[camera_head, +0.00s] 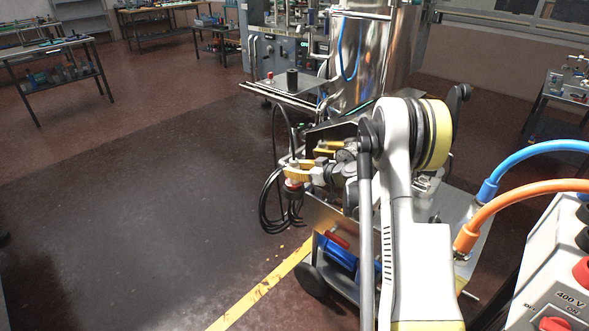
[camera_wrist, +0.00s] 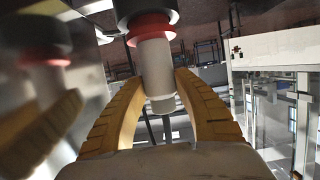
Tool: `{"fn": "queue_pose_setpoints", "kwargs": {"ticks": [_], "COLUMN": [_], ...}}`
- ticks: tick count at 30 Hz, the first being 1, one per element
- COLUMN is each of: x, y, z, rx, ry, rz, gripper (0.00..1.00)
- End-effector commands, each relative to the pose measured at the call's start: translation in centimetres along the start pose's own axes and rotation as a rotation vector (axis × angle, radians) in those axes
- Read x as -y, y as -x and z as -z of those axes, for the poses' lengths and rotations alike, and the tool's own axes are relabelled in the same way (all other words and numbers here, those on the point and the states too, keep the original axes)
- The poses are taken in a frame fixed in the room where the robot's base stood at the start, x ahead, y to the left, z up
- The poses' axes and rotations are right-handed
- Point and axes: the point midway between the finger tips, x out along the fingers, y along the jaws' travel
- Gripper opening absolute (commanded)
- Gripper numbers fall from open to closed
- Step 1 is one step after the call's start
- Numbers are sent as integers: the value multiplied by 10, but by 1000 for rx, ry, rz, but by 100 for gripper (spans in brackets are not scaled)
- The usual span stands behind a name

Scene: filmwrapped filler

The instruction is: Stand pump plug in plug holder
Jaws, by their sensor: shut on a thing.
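The pump plug (camera_wrist: 157,68) has a black body, a red collar and a pale grey sleeve. My gripper (camera_wrist: 165,100) is shut on the grey sleeve, with one yellow finger on each side. In the head view my gripper (camera_head: 308,164) is beside the steel machine, and the plug (camera_head: 293,184) shows small and partly covered by the fingers. A black cable hangs in loops near it. I cannot identify the plug holder for sure; a short black upright cylinder (camera_head: 292,80) stands on the machine's steel shelf.
A shiny steel tank (camera_head: 362,60) stands behind my arm; a mirror-like surface at left in the wrist view reflects the gripper and plug. Open dark floor (camera_head: 150,220) lies at left.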

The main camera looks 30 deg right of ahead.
Motion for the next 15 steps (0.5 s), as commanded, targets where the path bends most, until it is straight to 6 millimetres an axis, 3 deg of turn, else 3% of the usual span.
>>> {"fn": "queue_pose_setpoints", "kwargs": {"ticks": [15], "x": [0], "y": [-2], "z": [-5], "rx": [0], "ry": [0], "rz": [0], "gripper": [0]}}
